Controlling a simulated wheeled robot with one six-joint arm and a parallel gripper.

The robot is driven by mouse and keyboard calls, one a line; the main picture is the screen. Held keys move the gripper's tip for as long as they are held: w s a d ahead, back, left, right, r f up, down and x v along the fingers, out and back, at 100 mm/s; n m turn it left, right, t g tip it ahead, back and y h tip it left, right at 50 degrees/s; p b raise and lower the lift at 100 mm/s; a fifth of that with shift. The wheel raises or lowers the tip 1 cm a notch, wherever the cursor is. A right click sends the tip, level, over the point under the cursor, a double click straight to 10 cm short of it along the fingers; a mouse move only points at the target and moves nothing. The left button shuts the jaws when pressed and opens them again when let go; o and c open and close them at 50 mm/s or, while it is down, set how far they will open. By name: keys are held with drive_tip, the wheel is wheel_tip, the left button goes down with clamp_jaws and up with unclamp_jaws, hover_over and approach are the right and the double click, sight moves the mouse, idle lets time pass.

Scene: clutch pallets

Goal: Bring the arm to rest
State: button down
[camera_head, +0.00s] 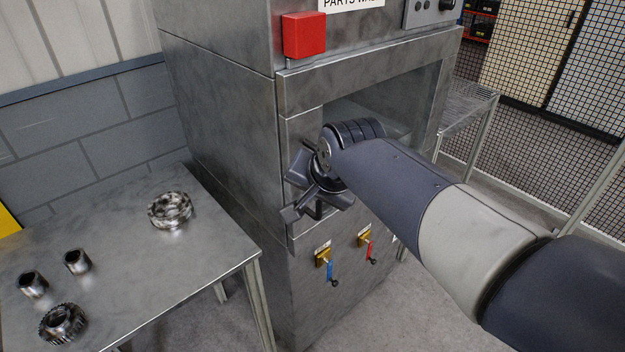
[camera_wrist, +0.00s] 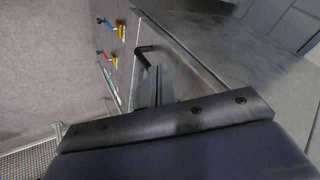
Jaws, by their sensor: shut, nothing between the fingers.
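My arm reaches in from the lower right in the head view, in front of the open bay of a grey metal parts washer (camera_head: 220,130). It is bent at the wrist. My gripper (camera_head: 292,213) hangs at its end by the washer's front left edge, pointing down and left. It is shut and empty. In the wrist view my gripper (camera_wrist: 157,75) shows as narrow grey fingers beyond a dark bar. A black hooked part (camera_wrist: 145,54) shows close to the fingers; I cannot tell whether they touch.
A metal table (camera_head: 120,235) at left holds a mottled ring-shaped part (camera_head: 170,209), two small sleeves (camera_head: 77,262) and a gear (camera_head: 63,324). Blue (camera_head: 331,270) and red (camera_head: 369,249) valve handles stick out below the bay. A mesh fence (camera_head: 540,130) stands at right.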

idle(0.4)
drive_tip(key=w+r+p+x, duration=0.1)
drive_tip(key=w+x, duration=0.1)
drive_tip(key=x, duration=0.9)
drive_tip(key=shift+w+p, duration=0.25)
drive_tip(key=shift+p, duration=0.1)
drive_tip(key=shift+d+r, duration=0.1)
drive_tip(key=shift+d, duration=0.05)
